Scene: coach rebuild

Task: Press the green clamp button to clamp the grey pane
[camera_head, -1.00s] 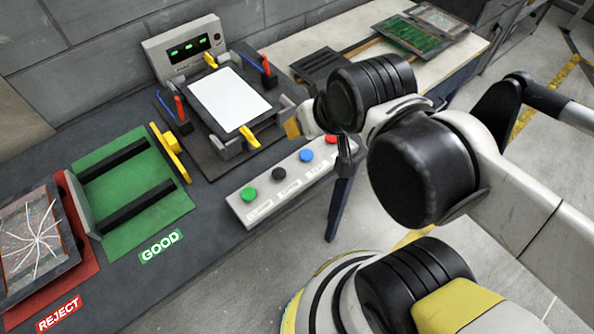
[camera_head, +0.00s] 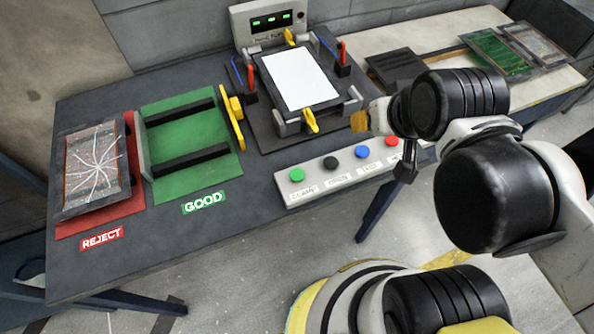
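The green clamp button (camera_head: 297,175) is at the left end of a pale button box (camera_head: 340,182), above a label reading CLAMP. A pale, nearly white pane (camera_head: 299,80) lies flat in the dark fixture (camera_head: 262,128), with yellow pieces at its far and near edges. It looks more white than grey. My gripper (camera_head: 404,170) is at the right end of the button box, well to the right of the green button. It is small, dark and partly hidden by my arm, so its fingers cannot be made out. I cannot tell whether it touches the box.
Black (camera_head: 330,163), blue (camera_head: 362,152) and red (camera_head: 391,141) buttons continue the row. A display box (camera_head: 268,22) with green digits stands behind the fixture. The green GOOD tray (camera_head: 185,131) and red REJECT tray (camera_head: 135,190), holding a cracked pane (camera_head: 92,165), are left.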

